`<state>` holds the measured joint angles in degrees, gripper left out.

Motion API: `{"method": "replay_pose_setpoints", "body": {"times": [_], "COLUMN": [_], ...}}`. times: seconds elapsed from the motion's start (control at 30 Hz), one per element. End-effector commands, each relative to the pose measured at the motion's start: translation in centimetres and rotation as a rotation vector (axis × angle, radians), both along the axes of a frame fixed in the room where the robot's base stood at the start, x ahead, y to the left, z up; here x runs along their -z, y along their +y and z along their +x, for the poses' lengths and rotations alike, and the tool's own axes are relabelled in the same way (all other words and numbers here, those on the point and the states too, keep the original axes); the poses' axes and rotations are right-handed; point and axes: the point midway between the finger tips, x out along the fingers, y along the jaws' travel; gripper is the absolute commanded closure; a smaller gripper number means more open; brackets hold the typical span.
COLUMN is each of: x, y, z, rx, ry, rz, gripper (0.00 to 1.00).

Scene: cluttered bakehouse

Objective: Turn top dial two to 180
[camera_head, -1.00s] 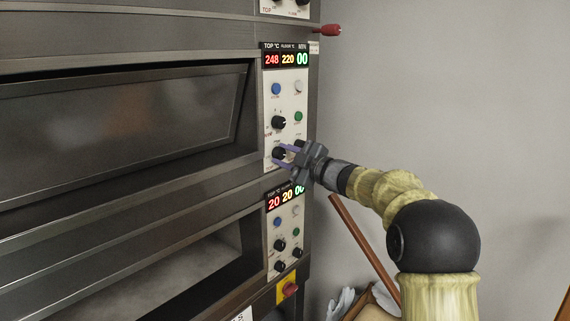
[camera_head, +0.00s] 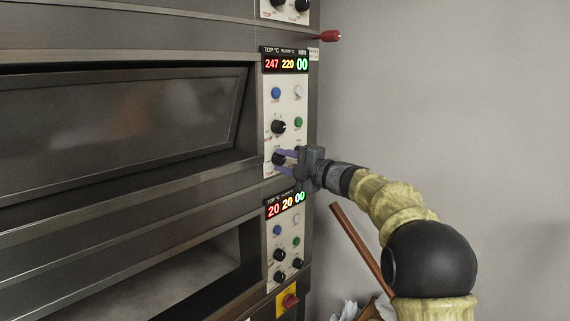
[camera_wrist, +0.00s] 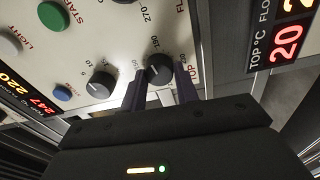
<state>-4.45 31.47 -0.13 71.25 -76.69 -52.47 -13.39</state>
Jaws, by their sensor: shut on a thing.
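The top dial (camera_head: 278,159) is the black lower knob on the middle oven panel. In the wrist view the dial (camera_wrist: 160,68) sits between the two purple fingers, beside a "TOP" label and scale numbers. My gripper (camera_head: 281,162) reaches in from the right and is shut on this dial; its fingers also show in the wrist view (camera_wrist: 160,84). The panel's display (camera_head: 286,64) reads 247 in red, 220 in yellow and 00 in green. The dial's pointer is partly hidden in the head view.
Another black knob (camera_head: 279,126) sits just above, with blue (camera_head: 276,93) and green (camera_head: 298,122) buttons. The lower panel's display (camera_head: 286,204) reads 20, 20, 00. A red handle (camera_head: 327,36) sticks out above. A brown pole (camera_head: 362,250) leans below my arm.

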Motion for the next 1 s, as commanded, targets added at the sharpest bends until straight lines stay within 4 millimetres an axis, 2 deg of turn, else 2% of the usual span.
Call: {"method": "replay_pose_setpoints", "body": {"times": [0.23,0.27,0.37,0.77,1.0], "x": [0.4,0.4,0.3,0.2,0.4], "y": [0.0,0.0,0.0,-0.5,-3.5], "z": [0.1,0.1,0.0,-0.3,-2.3], "rx": [-0.001,-0.001,-0.001,0.001,0.004], "ry": [0.006,0.006,0.005,0.002,0.003], "rz": [-0.003,-0.003,-0.002,0.0,0.0], "gripper": [0.92,0.66,0.48,0.48,0.48]}}
